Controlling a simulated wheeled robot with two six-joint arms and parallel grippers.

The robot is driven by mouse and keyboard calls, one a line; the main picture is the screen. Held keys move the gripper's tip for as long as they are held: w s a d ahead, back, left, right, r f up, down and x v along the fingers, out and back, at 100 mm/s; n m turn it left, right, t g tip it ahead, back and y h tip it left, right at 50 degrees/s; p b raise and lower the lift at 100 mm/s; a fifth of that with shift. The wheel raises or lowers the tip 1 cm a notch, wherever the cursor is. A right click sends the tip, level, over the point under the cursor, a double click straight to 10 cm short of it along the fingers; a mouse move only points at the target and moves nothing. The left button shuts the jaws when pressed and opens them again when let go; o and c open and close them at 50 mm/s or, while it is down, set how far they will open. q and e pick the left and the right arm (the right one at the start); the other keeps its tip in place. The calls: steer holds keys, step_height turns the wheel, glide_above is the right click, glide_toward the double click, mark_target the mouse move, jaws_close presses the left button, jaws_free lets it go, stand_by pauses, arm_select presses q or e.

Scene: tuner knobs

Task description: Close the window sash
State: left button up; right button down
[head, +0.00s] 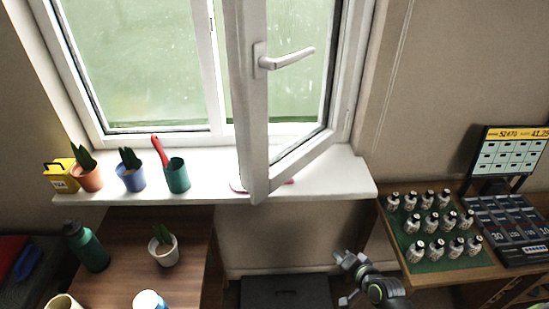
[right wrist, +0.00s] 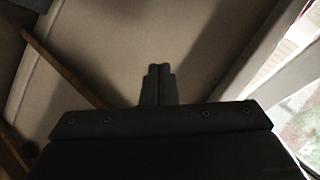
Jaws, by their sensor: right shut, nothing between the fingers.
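The white window sash (head: 246,110) stands swung open into the room, its lower corner jutting out over the white sill (head: 330,178). Its handle (head: 285,60) sticks out to the right, roughly level. The fixed window frame (head: 212,75) is behind it on the left. My right gripper (head: 345,270) is low in the head view, below the sill and to the right of the sash, apart from both. In the right wrist view its fingers (right wrist: 158,72) are together with nothing between them. A bright window part shows at that view's right edge. My left gripper is not in view.
On the sill's left stand a yellow box (head: 60,176), two potted plants (head: 131,172) and a green cup (head: 177,175) with a red-handled tool. A reddish item partly shows under the sash. A right-hand table holds several small bottles (head: 430,222) and a display (head: 510,152).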

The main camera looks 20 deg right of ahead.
steer(key=w+a+r+m+t+y+p, duration=0.1)
steer(key=w+a+r, duration=0.1)
steer(key=r, duration=0.6)
steer(key=w+a+r+t+y+p, duration=0.1)
steer(key=w+a+r+y, duration=0.1)
steer(key=r, duration=0.6)
steer(key=t+y+p, duration=0.1)
steer(key=t+y, duration=0.1)
steer(key=y, duration=0.3)
glide_toward(260, 151)
steer(key=p+x, duration=0.3)
steer(key=x, duration=0.2)
steer(key=shift+w+a+r, duration=0.1)
steer(key=shift+a+r, duration=0.05)
steer(key=shift+p+x, duration=0.3)
steer(key=shift+x, duration=0.5)
steer(key=shift+h, duration=0.4)
